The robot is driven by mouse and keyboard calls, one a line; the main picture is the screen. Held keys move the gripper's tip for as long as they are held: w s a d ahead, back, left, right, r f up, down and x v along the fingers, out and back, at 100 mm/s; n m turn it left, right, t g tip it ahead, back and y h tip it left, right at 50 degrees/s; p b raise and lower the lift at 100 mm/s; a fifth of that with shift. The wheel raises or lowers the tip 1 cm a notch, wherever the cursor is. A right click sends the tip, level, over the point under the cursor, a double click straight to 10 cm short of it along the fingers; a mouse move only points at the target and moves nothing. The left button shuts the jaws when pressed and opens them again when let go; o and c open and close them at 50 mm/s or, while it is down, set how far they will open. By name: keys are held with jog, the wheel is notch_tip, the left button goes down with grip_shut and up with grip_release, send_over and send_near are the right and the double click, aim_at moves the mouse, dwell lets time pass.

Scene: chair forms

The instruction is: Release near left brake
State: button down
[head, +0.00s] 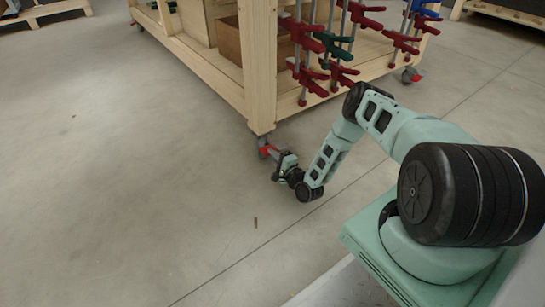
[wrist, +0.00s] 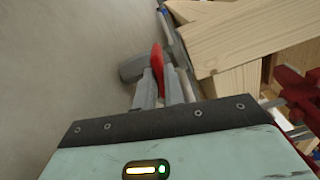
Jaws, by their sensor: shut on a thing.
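The left brake is a red lever (wrist: 157,57) on the caster at the cart's near corner post. In the head view the caster (head: 262,142) stands on the floor below that post, with a bit of red showing. My gripper (head: 273,151) is low at the caster, reaching it from the right. In the wrist view my gripper (wrist: 161,82) has its two grey fingers close together on the red lever, one on each side. The lever's lower end is hidden between the fingers. The grey wheel (wrist: 132,67) lies just left of the lever.
The wooden cart's corner post (head: 259,75) rises right above the caster. Red and green clamps (head: 305,35) hang on the cart's right side. Another caster (head: 411,75) with a red brake stands farther right.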

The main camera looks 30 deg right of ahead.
jog(key=shift+d+m, duration=0.1)
jog(key=shift+m, duration=0.2)
jog(key=c, duration=1.5)
grip_release()
jog(key=shift+s, duration=0.1)
